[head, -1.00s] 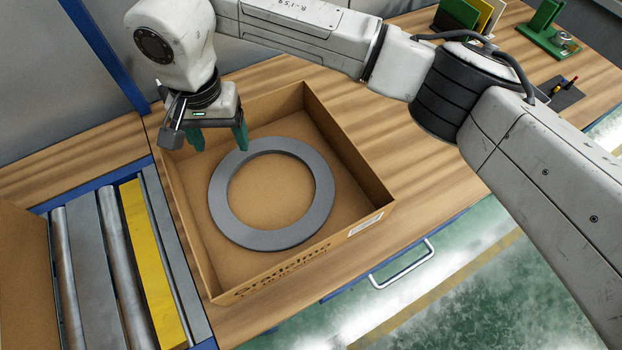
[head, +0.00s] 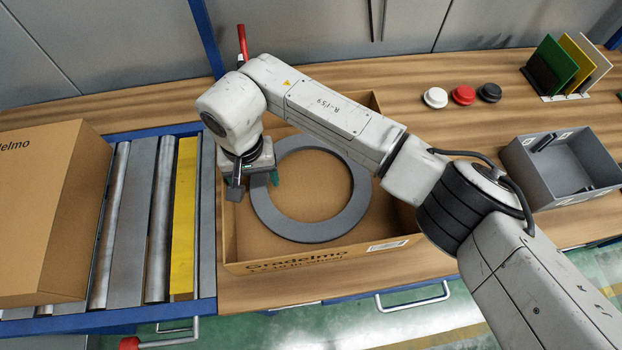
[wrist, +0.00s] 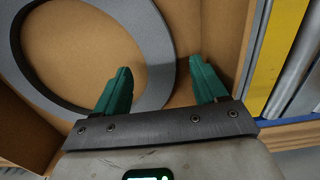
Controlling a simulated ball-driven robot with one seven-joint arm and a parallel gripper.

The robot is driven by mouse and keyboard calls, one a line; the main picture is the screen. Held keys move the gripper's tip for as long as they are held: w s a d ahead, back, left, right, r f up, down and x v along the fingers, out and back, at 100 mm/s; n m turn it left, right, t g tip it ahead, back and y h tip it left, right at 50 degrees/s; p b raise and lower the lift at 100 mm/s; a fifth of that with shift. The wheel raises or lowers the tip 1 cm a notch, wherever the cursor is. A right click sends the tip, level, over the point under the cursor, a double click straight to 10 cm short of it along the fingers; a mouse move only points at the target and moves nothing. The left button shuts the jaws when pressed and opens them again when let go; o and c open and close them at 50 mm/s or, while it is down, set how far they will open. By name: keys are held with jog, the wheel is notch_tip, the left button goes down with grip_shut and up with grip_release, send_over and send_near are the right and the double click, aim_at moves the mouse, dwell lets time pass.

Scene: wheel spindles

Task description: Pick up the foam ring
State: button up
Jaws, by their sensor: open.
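The foam ring (head: 310,231) is a flat, dark grey ring lying in an open cardboard box (head: 345,252). My gripper (head: 262,180) is open and empty over the ring's left side, inside the box's left wall. In the head view the gripper body and forearm hide part of the ring. In the wrist view the green fingers of my gripper (wrist: 160,68) lie either side of the ring's band (wrist: 156,48), one over the hole and one outside the ring. I cannot tell how far the fingertips are above the box floor.
A roller conveyor (head: 145,220) with a closed carton (head: 45,215) stands left of the box. A grey divided bin (head: 530,180), white, red and black knobs (head: 463,95) and a rack of coloured plates (head: 568,65) are on the right. Wooden bench around the box is largely clear.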

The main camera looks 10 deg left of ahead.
aim_at(259, 189)
jog(key=shift+f, duration=1.6)
jog(key=c, duration=1.1)
jog(key=shift+c, duration=0.2)
